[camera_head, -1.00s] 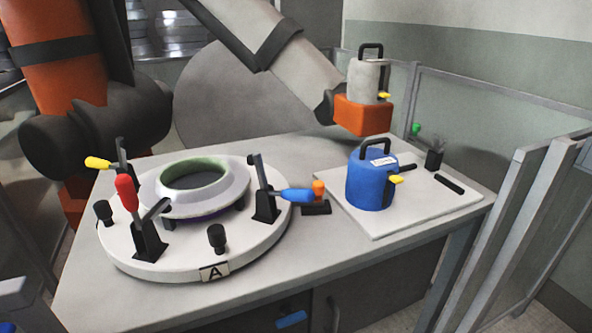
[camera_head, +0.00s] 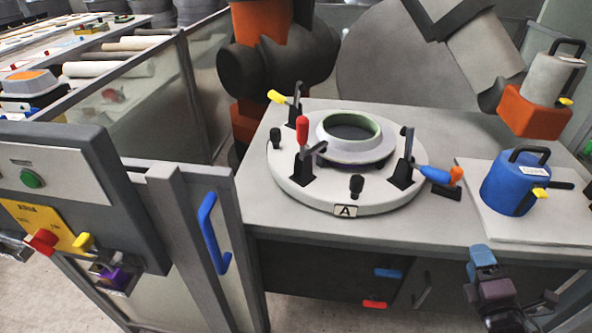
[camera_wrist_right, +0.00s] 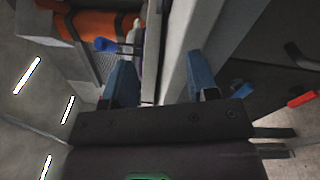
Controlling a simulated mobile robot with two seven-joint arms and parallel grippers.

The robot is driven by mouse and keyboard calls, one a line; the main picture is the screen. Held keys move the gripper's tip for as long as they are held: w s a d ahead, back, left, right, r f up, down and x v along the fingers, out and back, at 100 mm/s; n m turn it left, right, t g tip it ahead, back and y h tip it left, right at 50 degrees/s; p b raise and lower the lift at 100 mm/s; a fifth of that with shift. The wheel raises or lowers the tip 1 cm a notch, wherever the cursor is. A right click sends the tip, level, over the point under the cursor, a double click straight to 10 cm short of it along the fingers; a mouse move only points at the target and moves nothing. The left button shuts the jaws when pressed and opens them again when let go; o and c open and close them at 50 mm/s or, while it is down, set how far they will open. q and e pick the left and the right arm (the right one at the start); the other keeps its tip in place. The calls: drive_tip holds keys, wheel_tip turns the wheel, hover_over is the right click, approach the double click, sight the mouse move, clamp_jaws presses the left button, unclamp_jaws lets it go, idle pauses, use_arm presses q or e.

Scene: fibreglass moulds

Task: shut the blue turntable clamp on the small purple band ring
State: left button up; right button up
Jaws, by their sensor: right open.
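The blue turntable clamp stands on the right side of the round white turntable (camera_head: 300,193). Its blue handle (camera_head: 434,174) lies out to the right and its black arm (camera_head: 407,146) points up, off the ring, so it stands open. The pale ring (camera_head: 338,146) sits at the turntable's middle, with a green inner rim and a little purple low on its side. My right gripper (camera_head: 481,256) is in front of the table's right part, below the tabletop edge and well away from the clamp. In the right wrist view its blue fingers (camera_wrist_right: 162,85) are apart and empty. My left gripper is not in view.
A red-handled clamp (camera_head: 302,132) and a yellow-handled clamp (camera_head: 278,97) share the turntable. A small orange-topped item (camera_head: 456,174) is close by the blue handle's end. A blue canister (camera_head: 508,185) stands right. A gate with a blue handle (camera_head: 207,232) and a control panel stand left.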

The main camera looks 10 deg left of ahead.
sight(437, 173)
drive_tip(key=w+a+r+n+y, duration=0.1)
drive_tip(key=w+r+n+y, duration=0.1)
drive_tip(key=n+y, duration=0.1)
drive_tip(key=w+a+r+n+y, duration=0.1)
drive_tip(key=r+n+y, duration=0.1)
drive_tip(key=n, duration=0.4)
drive_tip(key=w+a+r+n+y, duration=0.1)
drive_tip(key=w+r+n+y, duration=0.1)
drive_tip(key=n+y, duration=0.2)
drive_tip(key=shift+w+a+n+t, duration=0.2)
drive_tip(key=shift+w+n+t, duration=0.1)
drive_tip(key=shift+w+a+r+n+y, duration=0.2)
drive_tip(key=shift+r+n+y, duration=0.15)
drive_tip(key=shift+n+y, duration=0.45)
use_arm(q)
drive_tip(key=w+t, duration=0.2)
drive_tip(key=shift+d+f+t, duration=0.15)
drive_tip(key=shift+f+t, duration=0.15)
use_arm(e)
drive_tip(key=x, duration=1)
drive_tip(key=shift+w+a, duration=0.25)
clamp_jaws()
